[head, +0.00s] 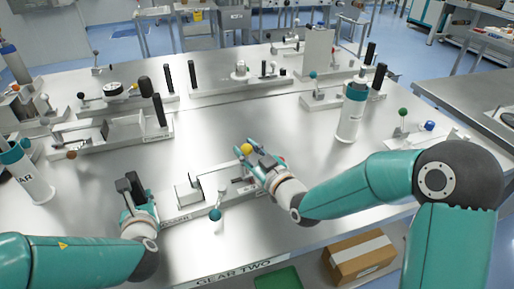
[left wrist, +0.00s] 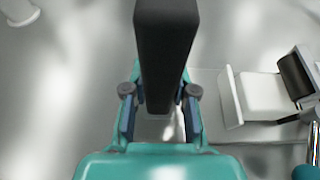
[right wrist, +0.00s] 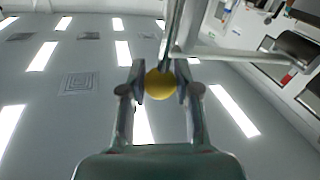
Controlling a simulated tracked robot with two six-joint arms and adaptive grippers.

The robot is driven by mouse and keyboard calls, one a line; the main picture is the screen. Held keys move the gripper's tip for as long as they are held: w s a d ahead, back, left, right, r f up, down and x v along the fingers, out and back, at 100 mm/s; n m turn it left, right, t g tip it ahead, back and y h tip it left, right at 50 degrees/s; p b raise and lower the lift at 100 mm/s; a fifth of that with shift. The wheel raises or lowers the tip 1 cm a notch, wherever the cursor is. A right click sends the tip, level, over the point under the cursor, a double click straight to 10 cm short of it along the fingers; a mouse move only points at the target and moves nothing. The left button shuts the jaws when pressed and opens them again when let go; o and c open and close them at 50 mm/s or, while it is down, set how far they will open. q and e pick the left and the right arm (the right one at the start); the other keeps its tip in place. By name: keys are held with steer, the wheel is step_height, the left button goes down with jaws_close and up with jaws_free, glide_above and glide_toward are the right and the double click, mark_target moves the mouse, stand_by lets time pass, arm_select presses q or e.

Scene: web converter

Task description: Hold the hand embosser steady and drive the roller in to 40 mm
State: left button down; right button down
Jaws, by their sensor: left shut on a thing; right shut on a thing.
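The hand embosser (head: 207,184) is a pale fixture with white blocks at the front middle of the table. My left gripper (head: 131,196) is shut on its upright black handle (left wrist: 166,45) at the left end, seen between the fingers in the left wrist view. My right gripper (head: 256,157) is shut on a yellow ball knob (head: 247,149) at the right end; the knob (right wrist: 160,84) sits between the fingertips in the right wrist view. A dark cylinder (left wrist: 297,75), perhaps the roller, lies by a white block. A teal ball lever (head: 215,214) stands at the front. No scale is readable.
A teal-and-white bottle (head: 351,115) stands right of the embosser, another (head: 30,175) at far left. Similar fixtures with black posts line the back, including one with a dial (head: 113,89). A cardboard box (head: 358,257) lies below the front edge. Bare table lies behind the embosser.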

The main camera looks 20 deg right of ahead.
arm_select(q)
steer(key=shift+s+f, duration=0.2)
steer(key=shift+f, duration=0.4)
arm_select(e)
steer(key=shift+a, duration=0.1)
steer(key=c, duration=0.8)
jaws_free()
steer(key=v, duration=0.7)
steer(key=shift+s, duration=0.35)
arm_select(q)
steer(key=shift+w+r, duration=0.1)
steer(key=shift+r, duration=0.2)
arm_select(e)
steer(key=shift+w+f, duration=0.1)
steer(key=shift+f, duration=0.1)
